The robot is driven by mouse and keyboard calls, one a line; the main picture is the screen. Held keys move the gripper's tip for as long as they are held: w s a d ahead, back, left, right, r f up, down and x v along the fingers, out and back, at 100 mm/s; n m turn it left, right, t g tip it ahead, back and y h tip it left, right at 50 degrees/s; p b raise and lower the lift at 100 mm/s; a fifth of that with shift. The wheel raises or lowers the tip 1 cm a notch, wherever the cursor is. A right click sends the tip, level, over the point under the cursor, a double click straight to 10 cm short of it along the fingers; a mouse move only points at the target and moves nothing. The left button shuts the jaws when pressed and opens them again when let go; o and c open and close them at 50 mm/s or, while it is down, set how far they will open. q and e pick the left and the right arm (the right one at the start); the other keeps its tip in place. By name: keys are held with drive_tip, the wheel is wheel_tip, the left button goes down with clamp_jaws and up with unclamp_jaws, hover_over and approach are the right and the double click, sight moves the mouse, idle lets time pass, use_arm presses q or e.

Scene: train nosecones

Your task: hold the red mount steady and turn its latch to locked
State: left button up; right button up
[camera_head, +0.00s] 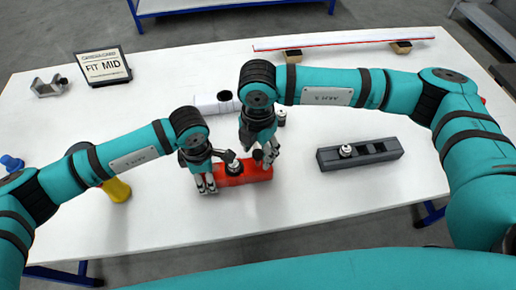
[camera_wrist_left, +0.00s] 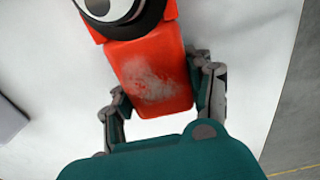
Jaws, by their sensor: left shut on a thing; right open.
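The red mount (camera_head: 258,174) lies on the white table, near the middle of its front part. It fills the middle of the left wrist view (camera_wrist_left: 152,78), where a round black and white part (camera_wrist_left: 118,12) sits on it, cut off by the top edge. My left gripper (camera_head: 207,186) is shut on the left end of the red mount, one finger on each side. My right gripper (camera_head: 262,158) is open just above the mount, close to the dark round part (camera_head: 235,167) on top. I cannot tell whether it touches it, nor which way the latch points.
A dark grey block with slots (camera_head: 378,154) lies to the right. A sign reading "FIT MID" (camera_head: 103,67) and a metal bracket (camera_head: 48,86) are at the back left. A yellow object (camera_head: 117,190) is at left.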

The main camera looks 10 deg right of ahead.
clamp_jaws()
idle(0.3)
drive_tip(key=n, duration=0.4)
drive_tip(key=shift+n, duration=0.4)
use_arm(q)
drive_tip(key=shift+a, duration=0.1)
use_arm(e)
drive_tip(key=n, duration=0.9)
drive_tip(key=shift+r+n, duration=0.1)
drive_tip(key=shift+n, duration=1.9)
